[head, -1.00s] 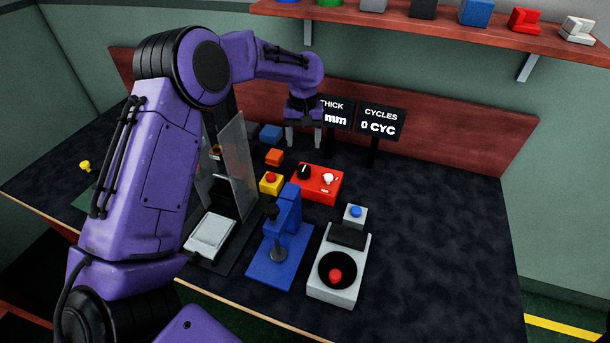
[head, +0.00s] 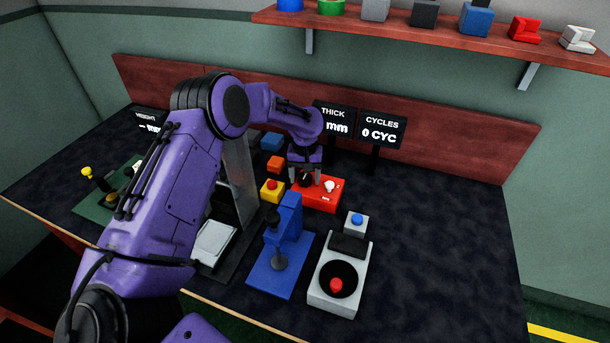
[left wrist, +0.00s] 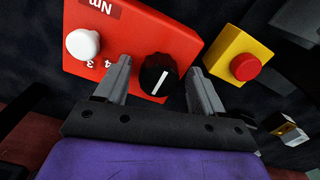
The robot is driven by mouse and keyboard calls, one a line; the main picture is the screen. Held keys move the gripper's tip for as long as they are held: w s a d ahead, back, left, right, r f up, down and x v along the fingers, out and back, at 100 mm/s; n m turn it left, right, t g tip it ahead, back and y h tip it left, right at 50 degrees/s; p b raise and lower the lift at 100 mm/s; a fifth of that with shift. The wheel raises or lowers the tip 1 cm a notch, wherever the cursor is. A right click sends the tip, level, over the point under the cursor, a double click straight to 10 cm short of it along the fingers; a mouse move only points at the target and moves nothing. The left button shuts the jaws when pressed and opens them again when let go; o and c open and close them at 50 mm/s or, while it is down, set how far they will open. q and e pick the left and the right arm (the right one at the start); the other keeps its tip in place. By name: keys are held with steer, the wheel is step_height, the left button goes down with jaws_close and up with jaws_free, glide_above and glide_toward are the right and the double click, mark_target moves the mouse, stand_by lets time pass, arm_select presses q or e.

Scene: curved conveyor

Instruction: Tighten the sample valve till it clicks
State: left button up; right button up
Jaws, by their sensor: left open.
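The red box (head: 322,201) on the bench carries a black dial knob (left wrist: 157,76) with a white pointer line and a white knob (left wrist: 83,45). The left wrist view shows "Nm" and the digits 3 and 4 on it. My left gripper (head: 305,180) is open above the red box. Its fingers stand either side of the black knob in the wrist view, with gaps. A green base (head: 92,207) with a yellow-topped part (head: 86,172) is at far left, partly behind my arm. I cannot tell which thing is the sample valve. My right gripper is not in view.
A yellow box with a red button (head: 272,192) sits left of the red box. A blue press-like stand (head: 262,280) and grey button unit (head: 330,300) are in front. Display signs (head: 382,129) stand behind. The bench's right side is clear.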

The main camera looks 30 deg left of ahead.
arm_select(q)
steer(key=c, duration=1.1)
steer(key=shift+o, duration=0.2)
steer(key=shift+m, duration=0.3)
steer(key=shift+r+m+p, duration=0.15)
steer(key=shift+m+p, duration=0.35)
steer(key=shift+m, duration=0.1)
steer(key=m, duration=0.2)
steer(key=shift+m+p, duration=0.3)
steer(key=shift+p, duration=0.1)
steer(key=m, duration=0.3)
steer(key=shift+a+m, duration=0.15)
steer(key=shift+m, duration=0.15)
steer(key=shift+w+m, duration=0.1)
steer(key=shift+m, duration=1.7)
